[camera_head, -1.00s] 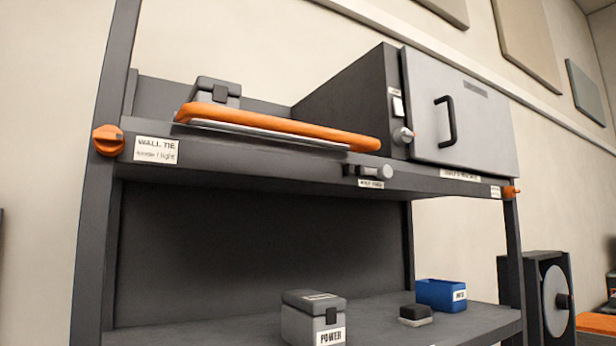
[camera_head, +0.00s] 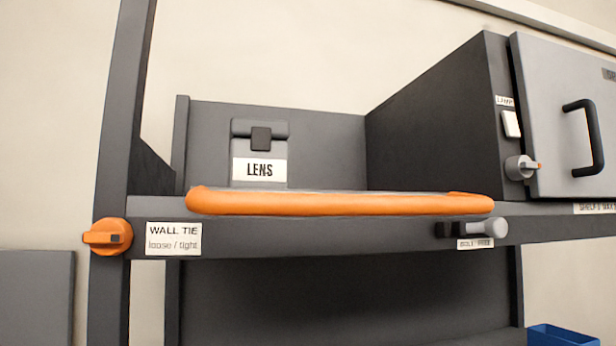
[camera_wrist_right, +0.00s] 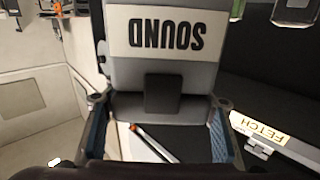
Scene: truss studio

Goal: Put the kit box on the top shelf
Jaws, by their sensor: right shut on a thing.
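A grey kit box with a SOUND label (camera_wrist_right: 165,68) sits between the fingers of my right gripper (camera_wrist_right: 160,103) in the right wrist view, its label upside down there. The gripper is shut on it. In the head view, the top shelf (camera_head: 340,236) spans the rack, with an orange bar (camera_head: 340,204) along its front edge. A grey box labelled LENS (camera_head: 259,152) stands on this shelf behind the bar, left of centre. Neither gripper shows in the head view, and my left gripper is out of sight.
A dark cabinet with a grey door (camera_head: 560,125) fills the right of the top shelf. Free room shows between it and the LENS box. An orange wall-tie knob (camera_head: 108,237) is on the left post. A blue bin (camera_head: 563,336) stands below. A FETCH label (camera_wrist_right: 258,130) shows in the wrist view.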

